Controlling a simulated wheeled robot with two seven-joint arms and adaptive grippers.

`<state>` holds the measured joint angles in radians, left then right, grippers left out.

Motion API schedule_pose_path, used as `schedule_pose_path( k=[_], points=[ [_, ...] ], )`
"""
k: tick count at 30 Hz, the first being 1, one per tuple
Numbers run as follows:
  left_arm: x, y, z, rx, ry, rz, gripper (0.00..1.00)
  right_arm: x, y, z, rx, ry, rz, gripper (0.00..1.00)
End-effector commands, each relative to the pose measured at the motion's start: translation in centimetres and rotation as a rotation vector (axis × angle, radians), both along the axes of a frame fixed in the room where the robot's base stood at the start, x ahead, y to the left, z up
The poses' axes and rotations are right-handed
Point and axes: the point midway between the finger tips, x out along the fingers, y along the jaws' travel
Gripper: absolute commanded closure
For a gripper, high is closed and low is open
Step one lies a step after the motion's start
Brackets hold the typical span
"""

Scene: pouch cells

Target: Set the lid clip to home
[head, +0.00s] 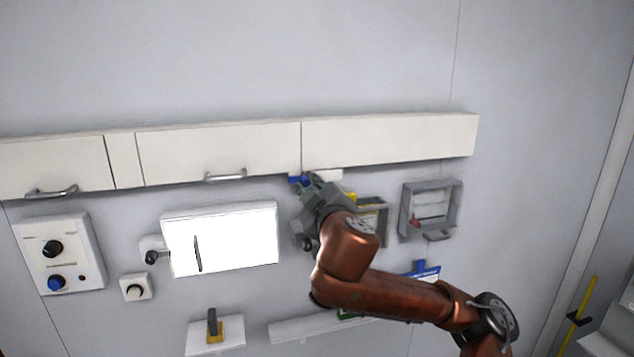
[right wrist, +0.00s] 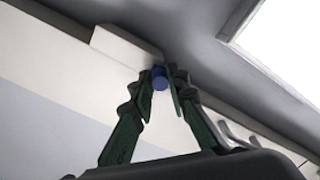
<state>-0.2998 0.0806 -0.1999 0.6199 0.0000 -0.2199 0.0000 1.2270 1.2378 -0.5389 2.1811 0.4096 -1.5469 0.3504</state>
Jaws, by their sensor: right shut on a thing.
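My right gripper (head: 309,182) is raised to the wall just under the long white cabinet. In the right wrist view its two fingers (right wrist: 159,76) are closed around a small round blue knob (right wrist: 159,84). In the head view a blue part (head: 296,180) shows just left of the fingertips, beside a white block (head: 329,175) under the cabinet's lower edge. I cannot tell for sure whether this blue piece is the lid clip. Its mount and any home mark are hidden by the gripper. My left gripper is not in view.
The white cabinet (head: 390,141) runs along above. A bright white panel (head: 222,240) is left of my arm; a grey frame (head: 405,212) is right. A control box (head: 75,230), a small knob box (head: 136,287) and a lever plate (head: 230,335) are on the wall.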

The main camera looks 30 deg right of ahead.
Motion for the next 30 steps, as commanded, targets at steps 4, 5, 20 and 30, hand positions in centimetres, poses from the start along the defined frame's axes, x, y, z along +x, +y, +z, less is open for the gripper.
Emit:
schedule_pose_path(
  k=[4,5,20,30],
  points=[
    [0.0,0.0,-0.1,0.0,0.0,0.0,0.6,0.0,0.3,-0.1,-0.001,0.001,0.008,1.0],
    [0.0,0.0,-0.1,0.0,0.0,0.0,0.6,0.0,0.3,-0.2,-0.001,0.001,0.008,1.0],
    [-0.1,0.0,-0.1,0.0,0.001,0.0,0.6,0.0,0.1,-0.1,-0.001,0.0,0.004,0.67],
    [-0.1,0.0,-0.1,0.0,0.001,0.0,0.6,-3.5,1.0,0.0,-0.003,-0.003,0.006,0.67]
  ],
)
